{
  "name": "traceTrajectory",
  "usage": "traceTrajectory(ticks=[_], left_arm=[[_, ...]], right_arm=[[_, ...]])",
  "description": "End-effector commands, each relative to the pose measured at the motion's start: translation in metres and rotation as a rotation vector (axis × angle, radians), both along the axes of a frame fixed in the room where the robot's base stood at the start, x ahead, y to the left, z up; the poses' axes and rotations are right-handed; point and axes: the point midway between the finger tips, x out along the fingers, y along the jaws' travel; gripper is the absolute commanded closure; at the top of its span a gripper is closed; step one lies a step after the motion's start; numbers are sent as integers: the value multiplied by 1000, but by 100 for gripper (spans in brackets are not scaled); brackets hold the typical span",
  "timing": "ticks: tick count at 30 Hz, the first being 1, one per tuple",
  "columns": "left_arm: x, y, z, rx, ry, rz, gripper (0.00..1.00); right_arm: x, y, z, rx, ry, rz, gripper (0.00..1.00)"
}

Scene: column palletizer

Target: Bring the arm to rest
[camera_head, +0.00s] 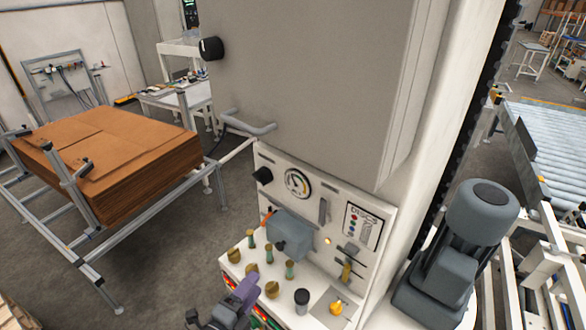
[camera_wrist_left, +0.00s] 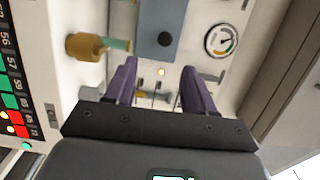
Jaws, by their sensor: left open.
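My left gripper (camera_head: 242,290) shows at the bottom of the head view, with purple fingers, in front of the lower control panel. In the left wrist view the two purple fingers (camera_wrist_left: 158,80) stand apart with nothing held between them. Beyond them is the panel face with a blue-grey box, a small lit lamp (camera_wrist_left: 161,72) and a round gauge (camera_wrist_left: 221,40). A brass-coloured knob with a green stem (camera_wrist_left: 88,46) is left of the fingers. My right gripper is in neither view.
The white control panel (camera_head: 375,205) carries a gauge (camera_head: 298,183), a blue-grey box (camera_head: 290,235) and several brass knobs close to my left gripper. A tall grey cabinet (camera_head: 300,80) rises above. A grey motor (camera_head: 455,250) is at right. Stacked brown cardboard (camera_head: 120,150) lies on a frame at left.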

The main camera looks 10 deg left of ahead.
Motion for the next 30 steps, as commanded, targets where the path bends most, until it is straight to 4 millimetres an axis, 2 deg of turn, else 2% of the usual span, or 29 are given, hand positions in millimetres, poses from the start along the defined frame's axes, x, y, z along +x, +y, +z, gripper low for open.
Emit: traceTrajectory(ticks=[3, 8, 15, 21, 26, 30], left_arm=[[-16, -2, -26, -18, 55, 6, 46], [-54, -3, -50, -81, 150, 41, 46], [-134, 20, -97, -388, 642, 287, 46], [-198, 42, -112, -696, 1011, 620, 46], [-235, 54, -112, -885, 1181, 892, 46], [-263, 59, -122, -1035, 1272, 1142, 46]], right_arm=[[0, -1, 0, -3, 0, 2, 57], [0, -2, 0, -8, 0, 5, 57], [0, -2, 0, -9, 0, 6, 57], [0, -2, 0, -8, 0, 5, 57], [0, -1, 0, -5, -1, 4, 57], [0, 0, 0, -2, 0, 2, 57]])
